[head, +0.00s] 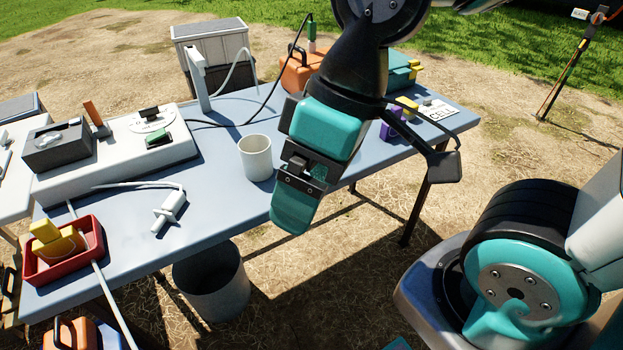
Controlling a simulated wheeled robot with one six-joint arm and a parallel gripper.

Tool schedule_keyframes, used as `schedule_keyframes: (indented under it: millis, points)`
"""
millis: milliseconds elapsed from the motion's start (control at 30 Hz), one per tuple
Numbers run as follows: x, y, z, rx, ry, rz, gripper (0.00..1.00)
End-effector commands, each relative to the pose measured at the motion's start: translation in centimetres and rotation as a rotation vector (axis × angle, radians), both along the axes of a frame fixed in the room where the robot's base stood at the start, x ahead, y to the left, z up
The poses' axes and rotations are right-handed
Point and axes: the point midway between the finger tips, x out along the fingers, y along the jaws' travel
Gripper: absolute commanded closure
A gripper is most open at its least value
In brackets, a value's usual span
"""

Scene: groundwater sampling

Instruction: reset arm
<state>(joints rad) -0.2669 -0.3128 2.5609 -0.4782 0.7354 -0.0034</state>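My arm comes down from the top of the head view, right of the middle. My gripper (297,200), teal and black, points down and slightly left at the near edge of the blue-grey table (232,205). It is seen from the side, so I cannot tell whether its fingers are apart or together. No held object shows at its tip. A white cup (255,158) stands on the table just left of my gripper, with a gap between them in the picture.
A white instrument panel (115,155), a white valve piece on tubing (168,212) and a red tray (90,255) are on the left. An orange case (300,72) and a purple item (391,122) are behind my gripper. A grey bucket (212,285) stands below the table.

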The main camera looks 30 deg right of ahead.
Motion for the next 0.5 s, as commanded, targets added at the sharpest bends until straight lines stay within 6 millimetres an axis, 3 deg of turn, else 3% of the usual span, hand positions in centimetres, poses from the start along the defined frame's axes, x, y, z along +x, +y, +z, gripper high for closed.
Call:
schedule_keyframes:
  millis: [267, 367, 500]
  points:
    - [0.1, 0.0, 0.4, 0.001, 0.001, -0.003, 0.06]
    - [0.1, 0.0, 1.8, 0.002, 0.0, -0.003, 0.06]
    - [0.1, 0.0, 5.4, 0.003, 0.001, -0.004, 0.06]
